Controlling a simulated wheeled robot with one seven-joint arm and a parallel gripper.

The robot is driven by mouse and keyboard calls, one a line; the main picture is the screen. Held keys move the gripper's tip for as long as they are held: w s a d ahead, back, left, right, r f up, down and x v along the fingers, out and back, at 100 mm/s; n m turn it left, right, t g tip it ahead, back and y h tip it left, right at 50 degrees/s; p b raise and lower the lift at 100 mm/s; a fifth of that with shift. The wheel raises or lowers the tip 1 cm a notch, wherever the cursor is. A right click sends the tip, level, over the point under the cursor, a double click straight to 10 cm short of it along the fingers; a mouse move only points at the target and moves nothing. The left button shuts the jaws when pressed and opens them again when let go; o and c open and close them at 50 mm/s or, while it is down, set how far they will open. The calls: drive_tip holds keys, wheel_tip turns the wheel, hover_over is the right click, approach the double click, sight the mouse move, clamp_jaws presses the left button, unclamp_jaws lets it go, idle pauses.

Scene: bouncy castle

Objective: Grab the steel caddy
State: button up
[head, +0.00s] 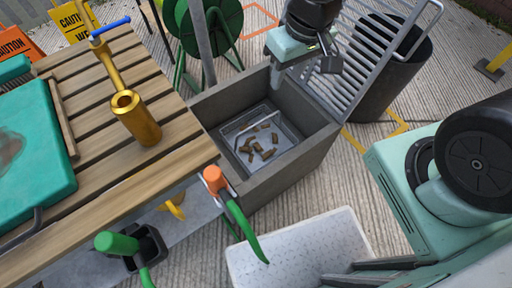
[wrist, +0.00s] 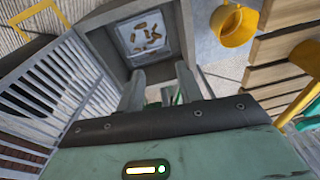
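The steel caddy (head: 286,136) is a grey open tray with a thin bar handle and several brown cork-like pieces in it. It sits on the floor of a deep grey square bin. It also shows through the bin's opening in the wrist view (wrist: 126,42). My gripper (head: 277,82) is above the bin's far rim in the head view, apart from the caddy. In the wrist view my gripper (wrist: 160,74) has its two fingers spread with nothing between them.
The grey bin's walls (head: 285,178) surround the caddy. A slatted table (head: 75,100) with a brass cylinder (head: 136,118) stands left. A metal rack (head: 362,55) and dark barrel (head: 405,75) stand right of the bin. A white speckled tub (head: 300,245) is in front.

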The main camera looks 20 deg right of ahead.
drive_tip(key=w+d+f+m+y+b, duration=0.1)
drive_tip(key=w+f+b, duration=0.15)
drive_tip(key=f, duration=0.35)
drive_tip(key=w+d+f+m+b, duration=0.1)
drive_tip(key=w+f+m+b, duration=0.15)
drive_tip(key=f, duration=0.35)
drive_tip(key=m+t+y+b, duration=0.65)
drive_tip(key=m+b, duration=0.45)
drive_tip(key=b, duration=1.1)
approach(258, 123)
drive_tip(key=shift+m+t+h, duration=0.25)
drive_tip(key=b+x, duration=0.3)
drive_tip(key=b, duration=0.1)
drive_tip(key=b+x, duration=0.3)
drive_tip(key=x, duration=0.1)
drive_tip(key=b+x, duration=0.4)
drive_tip(key=shift+s+d+f+b, duration=0.15)
drive_tip(key=shift+d+f+b, duration=0.15)
drive_tip(key=shift+f, duration=0.1)
drive_tip(key=shift+w+a+f, duration=0.1)
drive_tip(key=shift+w+a, duration=0.3)
clamp_jaws()
